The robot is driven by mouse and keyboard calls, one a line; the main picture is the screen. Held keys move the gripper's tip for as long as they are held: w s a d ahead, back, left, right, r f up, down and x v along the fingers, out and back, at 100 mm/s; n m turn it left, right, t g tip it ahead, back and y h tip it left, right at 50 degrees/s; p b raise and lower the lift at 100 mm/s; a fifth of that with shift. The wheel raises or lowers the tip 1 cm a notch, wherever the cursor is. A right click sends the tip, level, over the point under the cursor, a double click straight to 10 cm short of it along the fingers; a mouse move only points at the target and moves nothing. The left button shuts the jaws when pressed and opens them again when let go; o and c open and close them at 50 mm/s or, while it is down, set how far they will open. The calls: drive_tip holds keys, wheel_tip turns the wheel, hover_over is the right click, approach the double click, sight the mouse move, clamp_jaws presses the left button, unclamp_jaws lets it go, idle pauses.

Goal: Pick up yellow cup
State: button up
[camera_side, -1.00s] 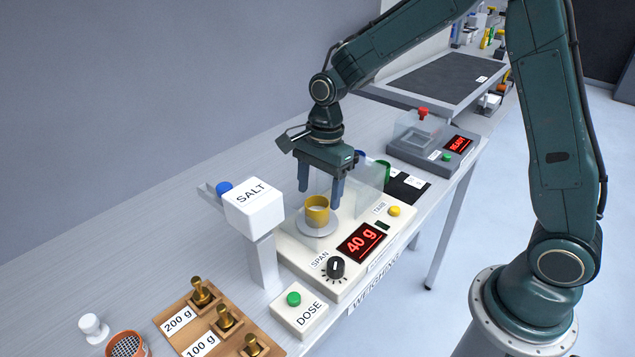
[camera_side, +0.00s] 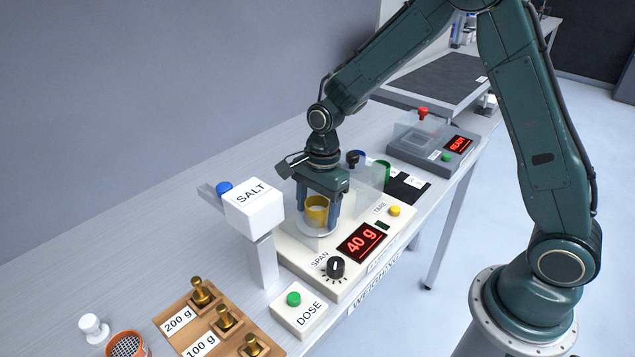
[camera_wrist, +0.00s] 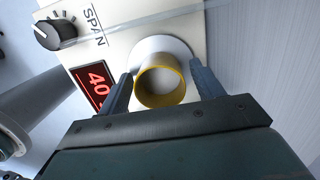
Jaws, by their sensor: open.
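The yellow cup (camera_side: 317,211) stands upright on the round pan (camera_side: 318,232) of the white scale, with pale contents inside. The scale display (camera_side: 361,243) reads 40 g. My gripper (camera_side: 318,213) is lowered over the cup, open, with one finger on each side of it. In the wrist view the cup (camera_wrist: 161,82) sits between the two fingers (camera_wrist: 160,90); a gap shows on the right and the left finger is close to the wall. I cannot tell whether that finger touches it.
The salt hopper (camera_side: 254,207) stands left of the scale, near the gripper. A clear shield (camera_side: 366,187) stands behind the pan. The span knob (camera_side: 335,267), dose box (camera_side: 299,312) and brass weights (camera_side: 225,318) are in front. A grey READY device (camera_side: 432,144) is farther back.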

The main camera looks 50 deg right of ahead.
drive_tip(key=shift+c, duration=0.3)
drive_tip(key=c, duration=1.1)
drive_tip(key=shift+r, duration=0.1)
wheel_tip(320, 180, up, 20)
idle(0.5)
